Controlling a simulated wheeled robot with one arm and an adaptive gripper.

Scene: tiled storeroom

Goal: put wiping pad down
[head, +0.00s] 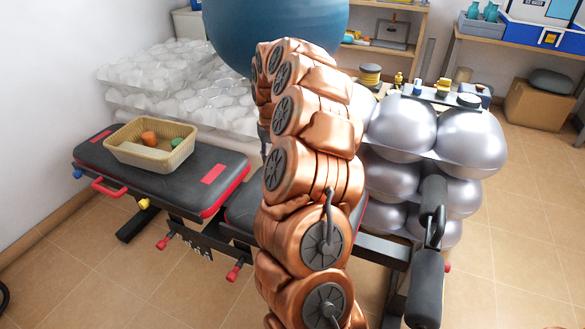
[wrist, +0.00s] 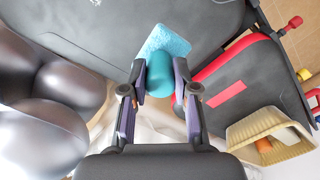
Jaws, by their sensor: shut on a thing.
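My gripper (wrist: 159,82) is shut on the wiping pad (wrist: 166,42), a light blue textured pad with a rounded teal grip between the fingers. In the wrist view the pad shows against the black bench (wrist: 215,30). I cannot tell whether it touches the bench or hangs above it. In the head view my copper arm hides the pad and most of the gripper. The black bench with red edges (head: 228,172) runs from the left to behind my arm.
A cream basket (head: 122,153) with an orange and a green item stands on the bench's left part; the basket also shows in the wrist view (wrist: 238,134). Silvery rounded forms (head: 470,140) stand right of my arm. A big blue ball (head: 275,30) is behind. Bench beside the basket is bare.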

